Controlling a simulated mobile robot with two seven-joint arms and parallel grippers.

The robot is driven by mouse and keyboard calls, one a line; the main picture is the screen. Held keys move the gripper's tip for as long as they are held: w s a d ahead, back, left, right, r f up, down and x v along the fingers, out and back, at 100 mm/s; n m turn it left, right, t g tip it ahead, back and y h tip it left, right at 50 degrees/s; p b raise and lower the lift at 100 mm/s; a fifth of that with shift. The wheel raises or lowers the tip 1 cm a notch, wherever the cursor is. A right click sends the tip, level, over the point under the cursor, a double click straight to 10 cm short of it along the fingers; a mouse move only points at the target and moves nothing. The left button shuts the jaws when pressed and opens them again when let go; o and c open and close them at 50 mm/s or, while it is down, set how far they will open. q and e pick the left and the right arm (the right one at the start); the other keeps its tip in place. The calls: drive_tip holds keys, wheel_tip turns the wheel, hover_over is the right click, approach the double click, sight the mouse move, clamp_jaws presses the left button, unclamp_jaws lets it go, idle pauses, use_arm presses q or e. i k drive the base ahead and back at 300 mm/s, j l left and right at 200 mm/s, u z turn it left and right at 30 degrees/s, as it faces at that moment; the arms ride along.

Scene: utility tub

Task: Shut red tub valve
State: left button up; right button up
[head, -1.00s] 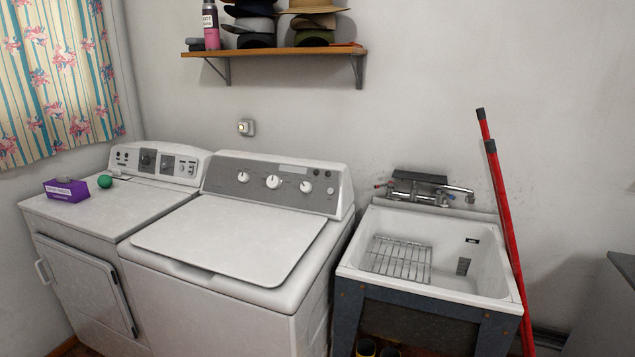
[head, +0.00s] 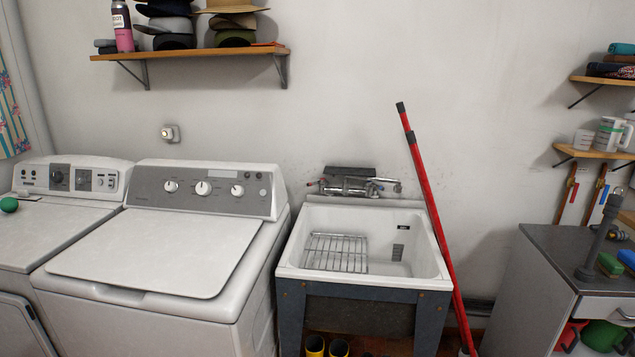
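The white utility tub (head: 427,279) stands on a dark blue-grey frame against the wall, right of the washer. A metal faucet (head: 355,187) is mounted on the wall side above the tub, with its spout pointing right. The red tub valve (head: 311,183) shows as a small red-tipped handle at the faucet's left end. It is too small to tell how far it is turned. A metal wire rack (head: 336,252) lies inside the tub. Neither of my grippers is in view.
A white washer (head: 150,250) and a dryer (head: 50,237) stand left of the tub. A red pole (head: 432,213) leans on the wall at the tub's right side. A grey cabinet (head: 545,268) stands at the right. Yellow boots (head: 315,346) sit under the tub.

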sight(577, 185)
drive_tip(key=z, duration=0.3)
drive_tip(key=i+l+z, duration=0.65)
drive_tip(key=i+z, duration=0.15)
drive_tip(key=i+l, duration=0.15)
drive_tip(key=i, duration=0.3)
drive_tip(key=i+l+z, duration=0.1)
drive_tip(key=i, duration=0.3)
drive_tip(key=i+l, duration=0.2)
drive_tip(key=i, duration=0.25)
drive_tip(key=z, duration=0.05)
